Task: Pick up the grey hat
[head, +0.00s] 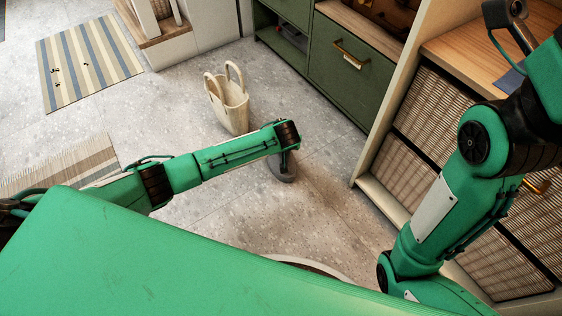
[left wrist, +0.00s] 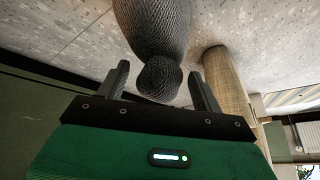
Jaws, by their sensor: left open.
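The grey hat (head: 284,173) lies on the speckled floor in the middle of the head view, partly hidden by my left gripper. In the left wrist view the hat (left wrist: 155,28) is dark grey and knitted, with a rounded end between my fingers. My left gripper (left wrist: 161,84) is open, with one finger on each side of that end. In the head view my left gripper (head: 289,153) points down over the hat. I cannot tell whether the fingers touch it. My right arm is at the right; its gripper does not show.
A cream bag with handles (head: 232,112) stands on the floor just behind my left gripper. A green drawer cabinet (head: 340,75) and a shelf with wicker baskets (head: 430,105) stand at the right. A striped rug (head: 90,62) lies at the back left.

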